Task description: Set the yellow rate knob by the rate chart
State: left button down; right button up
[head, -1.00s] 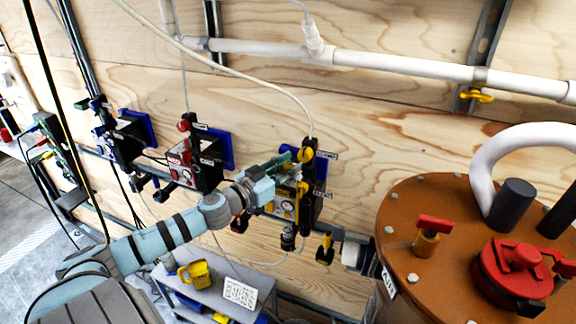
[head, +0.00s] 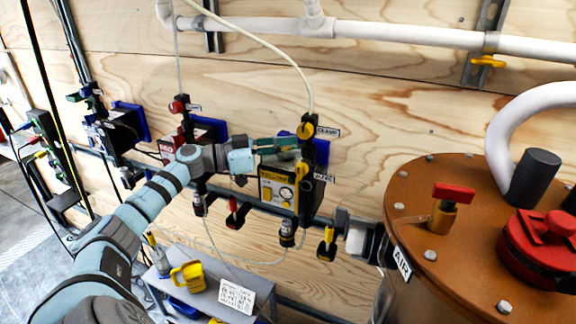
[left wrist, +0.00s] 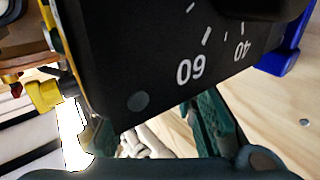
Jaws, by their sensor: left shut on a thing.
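My left gripper (head: 290,149) has green fingers and reaches in from the left to the black valve stack at the right end of the rail. I cannot read the setting. A white card with dark writing (head: 237,296), probably the rate chart, leans on the shelf below; its text is too small to read.
Another yellow knob (head: 305,130) sits above, by the CLAMP label. A yellow-faced gauge box (head: 277,187) is just below the gripper. A yellow device (head: 189,276) stands on the grey shelf. The brown tank (head: 440,215) with red valves blocks the right side.

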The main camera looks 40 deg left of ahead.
pick_arm(q)
jog(key=shift+m+g+h, duration=1)
jog(key=shift+g+h, duration=0.2)
jog(key=shift+h, duration=0.1)
jog(key=shift+f+m+g+h, duration=0.15)
jog(key=shift+m+g+h, duration=0.15)
jog(key=c, duration=1.3)
grip_release()
notch_tip(320, 180, up, 10)
jog(key=shift+r, duration=0.1)
